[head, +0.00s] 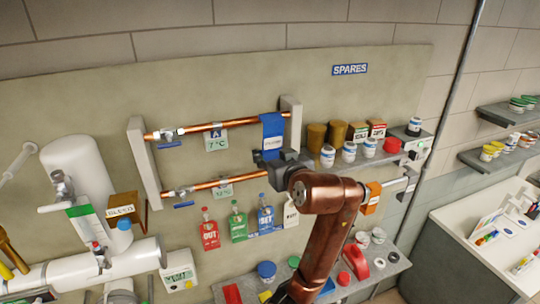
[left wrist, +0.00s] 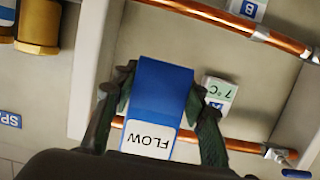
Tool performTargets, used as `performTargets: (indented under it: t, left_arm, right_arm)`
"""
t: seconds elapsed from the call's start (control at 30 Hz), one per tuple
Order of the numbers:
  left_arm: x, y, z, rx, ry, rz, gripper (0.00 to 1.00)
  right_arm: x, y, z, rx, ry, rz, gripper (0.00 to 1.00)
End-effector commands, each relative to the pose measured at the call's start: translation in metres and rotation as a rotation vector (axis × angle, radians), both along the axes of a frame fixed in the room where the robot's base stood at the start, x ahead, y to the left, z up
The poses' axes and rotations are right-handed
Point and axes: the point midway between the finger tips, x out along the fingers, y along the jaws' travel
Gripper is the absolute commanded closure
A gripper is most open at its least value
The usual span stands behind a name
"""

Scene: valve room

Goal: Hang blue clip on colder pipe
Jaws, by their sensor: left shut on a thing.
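Two copper pipes run across the wall board. The upper pipe (head: 185,130) carries tag A (head: 216,140), reading 7 °C. The lower pipe (head: 195,187) carries a tag (head: 223,191) whose number is hard to read; the left wrist view shows a B tag (left wrist: 248,8) there. My left gripper (head: 268,160) is shut on the blue clip (head: 272,128), labelled FLOW in the left wrist view (left wrist: 165,80). The clip is in front of the upper pipe's right part, its top level with the pipe. I cannot tell whether it is hooked on. My right gripper is not in view.
Coloured tags, including a red one (head: 209,233) and a green one (head: 239,225), hang below the lower pipe. A bracket (head: 291,118) stands close right of the clip. A shelf (head: 375,158) with jars and boxes lies further right. White tanks and pipes (head: 80,180) fill the left.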

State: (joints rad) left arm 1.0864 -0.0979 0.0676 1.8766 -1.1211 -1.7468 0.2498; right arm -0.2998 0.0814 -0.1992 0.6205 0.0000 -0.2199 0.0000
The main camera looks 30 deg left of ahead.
Motion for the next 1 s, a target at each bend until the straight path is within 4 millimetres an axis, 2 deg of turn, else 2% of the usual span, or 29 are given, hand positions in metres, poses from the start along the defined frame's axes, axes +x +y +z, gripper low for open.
performTargets:
  t: [0.97, 1.0]
  left_arm:
    - [0.048, 0.056, 0.000, 0.001, 0.002, 0.000, 0.85]
    - [0.049, 0.058, -0.001, 0.000, 0.001, 0.000, 0.89]
  right_arm:
    - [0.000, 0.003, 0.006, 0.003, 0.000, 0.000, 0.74]
    - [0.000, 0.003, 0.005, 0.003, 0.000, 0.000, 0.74]
